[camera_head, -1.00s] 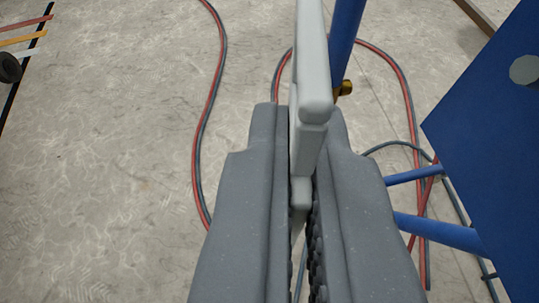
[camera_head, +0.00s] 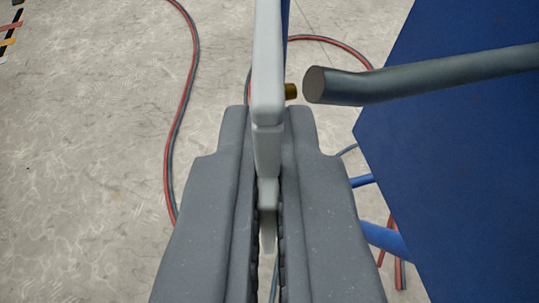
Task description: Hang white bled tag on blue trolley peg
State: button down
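My gripper (camera_head: 266,205) is shut on the white tag (camera_head: 267,75), which it holds upright and edge-on between its two grey fingers. The tag's top runs out of the picture. The blue trolley panel (camera_head: 460,170) fills the right side. A dark grey peg (camera_head: 420,82) reaches left from the upper right, in front of the panel. Its round end is just right of the tag, and a gap shows between them in the picture. The depth between tag and peg is hard to tell. I cannot make out a hole in the tag from this angle.
A small brass fitting (camera_head: 291,91) shows between tag and peg.

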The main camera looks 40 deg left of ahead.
jog(key=shift+w+d+f+p, duration=0.15)
jog(key=shift+w+d+p, duration=0.45)
jog(key=shift+w, duration=0.15)
jog(key=shift+w+d+f+p, duration=0.1)
jog(key=shift+w+d+p, duration=0.45)
jog(key=shift+w, duration=0.15)
jog(key=c, duration=1.6)
grip_release()
jog(key=shift+f, duration=0.1)
jog(key=shift+o, duration=0.2)
jog(key=shift+s+d, duration=0.1)
